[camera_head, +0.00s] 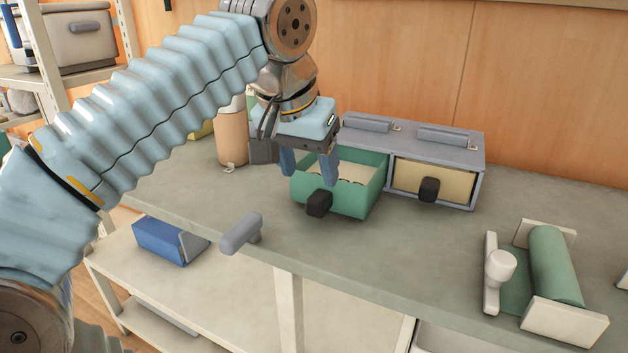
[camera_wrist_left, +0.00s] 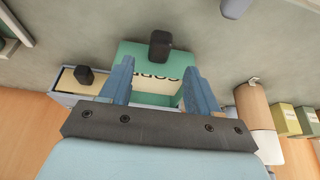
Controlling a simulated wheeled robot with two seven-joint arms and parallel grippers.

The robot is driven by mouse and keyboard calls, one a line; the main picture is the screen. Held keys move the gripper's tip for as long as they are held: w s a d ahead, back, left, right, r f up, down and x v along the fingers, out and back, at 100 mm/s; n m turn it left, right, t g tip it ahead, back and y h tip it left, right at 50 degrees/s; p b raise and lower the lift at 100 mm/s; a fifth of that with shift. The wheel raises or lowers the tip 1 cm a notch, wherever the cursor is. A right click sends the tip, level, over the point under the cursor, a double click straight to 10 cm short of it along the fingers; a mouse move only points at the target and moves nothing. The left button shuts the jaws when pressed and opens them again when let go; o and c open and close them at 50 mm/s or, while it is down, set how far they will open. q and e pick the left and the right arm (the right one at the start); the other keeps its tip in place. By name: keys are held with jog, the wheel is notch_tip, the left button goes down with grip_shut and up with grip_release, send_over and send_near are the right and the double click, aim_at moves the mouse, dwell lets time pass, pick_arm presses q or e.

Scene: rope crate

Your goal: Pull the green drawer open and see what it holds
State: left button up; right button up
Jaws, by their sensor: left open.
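The green drawer (camera_head: 348,203) stands pulled out of the left bay of a grey two-bay cabinet (camera_head: 478,165), its black knob (camera_head: 318,203) at the front. My left gripper (camera_head: 310,178) is open over the drawer, pointing down, its blue fingers apart and clear of the knob. In the left wrist view, the drawer (camera_wrist_left: 133,50) shows between and beyond the fingers. Inside is a cream surface (camera_wrist_left: 150,72) with dark lettering, partly hidden by my gripper, so I cannot read it whole. My right gripper is not in view.
A closed cream drawer (camera_head: 455,184) with a black knob fills the right bay. A tan cylinder (camera_head: 231,140) stands left of the cabinet. A grey handle (camera_head: 240,233) sits at the counter's front edge. A green roller on white supports (camera_head: 565,318) is at right. The counter between is clear.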

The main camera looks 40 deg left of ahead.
pick_arm(q)
jog(key=p+v, duration=0.1)
jog(key=v, duration=0.5)
jog(key=shift+r, duration=0.25)
jog(key=shift+s, duration=0.15)
